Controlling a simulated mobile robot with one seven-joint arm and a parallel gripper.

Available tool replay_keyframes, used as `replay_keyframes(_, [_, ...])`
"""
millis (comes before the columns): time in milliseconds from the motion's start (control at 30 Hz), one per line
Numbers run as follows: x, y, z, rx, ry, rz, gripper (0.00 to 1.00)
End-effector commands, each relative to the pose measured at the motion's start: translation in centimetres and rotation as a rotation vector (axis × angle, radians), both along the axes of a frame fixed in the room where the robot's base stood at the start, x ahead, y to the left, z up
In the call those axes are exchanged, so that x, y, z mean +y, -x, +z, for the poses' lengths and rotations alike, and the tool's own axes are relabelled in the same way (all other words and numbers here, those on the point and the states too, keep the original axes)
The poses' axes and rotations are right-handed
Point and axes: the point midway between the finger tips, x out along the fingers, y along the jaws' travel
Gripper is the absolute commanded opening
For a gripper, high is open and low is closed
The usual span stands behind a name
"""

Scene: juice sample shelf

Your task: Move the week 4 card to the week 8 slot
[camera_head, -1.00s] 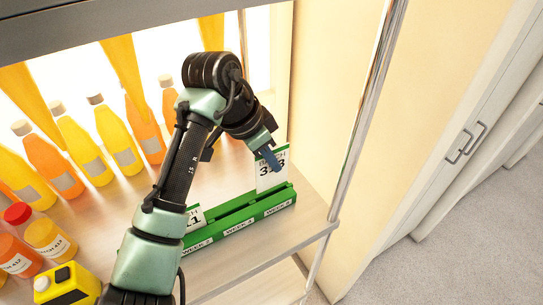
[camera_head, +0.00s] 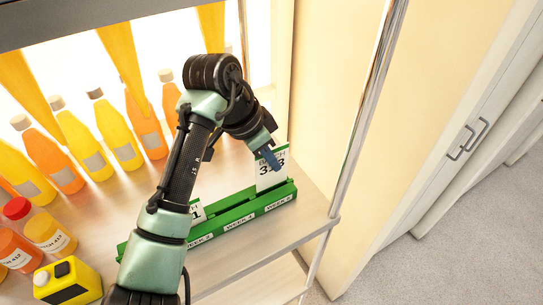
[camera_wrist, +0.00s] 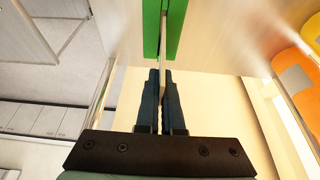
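A white card (camera_head: 270,172) with a green top band and large black digits stands upright at the right end of the green rack (camera_head: 217,220). Its lower edge meets the rack; how deep it sits in the slot is hard to tell. The label below it (camera_head: 280,203) reads WEEK and a blurred digit. My gripper (camera_head: 272,158) is at the card's upper part. In the wrist view, my gripper's dark fingers (camera_wrist: 161,85) are closed about the card's thin edge (camera_wrist: 162,45), which runs into the green rack (camera_wrist: 175,28).
Another white card (camera_head: 197,212) stands further left in the rack, partly behind my arm. Juice bottles (camera_head: 118,135) stand at the back and left. A yellow box (camera_head: 67,283) is at front left. A metal post (camera_head: 357,130) rises right of the rack.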

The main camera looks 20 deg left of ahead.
Motion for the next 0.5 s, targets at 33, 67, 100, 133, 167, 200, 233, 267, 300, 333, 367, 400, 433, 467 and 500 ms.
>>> replay_keyframes(33, [0.0, 0.0, -0.1, 0.000, 0.000, 0.000, 0.00])
replay_keyframes(67, [0.0, 0.0, -0.2, 0.000, 0.000, 0.000, 0.00])
replay_keyframes(100, [0.0, 0.0, -0.3, 0.000, 0.000, 0.000, 0.00])
replay_keyframes(133, [0.0, 0.0, -0.3, 0.001, 0.001, 0.000, 0.00])
replay_keyframes(167, [0.0, 0.0, -0.4, 0.001, 0.001, 0.000, 0.00])
replay_keyframes(200, [0.0, 0.0, -0.5, 0.001, 0.001, 0.000, 0.00])
replay_keyframes(233, [0.0, 0.0, -0.6, 0.001, 0.001, 0.000, 0.00])
replay_keyframes(267, [0.0, 0.0, -0.6, 0.001, 0.001, 0.000, 0.00])
replay_keyframes(300, [0.0, 0.0, -0.7, 0.000, 0.001, 0.000, 0.00])
replay_keyframes(333, [0.0, 0.0, -0.8, 0.000, 0.001, 0.000, 0.00])
replay_keyframes(367, [0.0, 0.0, -0.9, 0.000, 0.001, 0.000, 0.00])
replay_keyframes(400, [0.0, 0.0, -0.9, 0.000, 0.001, 0.000, 0.00])
replay_keyframes(433, [0.0, 0.0, -1.0, 0.000, 0.001, 0.000, 0.00])
replay_keyframes(467, [-0.1, 0.0, -1.1, 0.000, 0.001, 0.000, 0.00])
replay_keyframes(500, [-0.1, 0.0, -1.2, 0.000, 0.001, 0.000, 0.00])
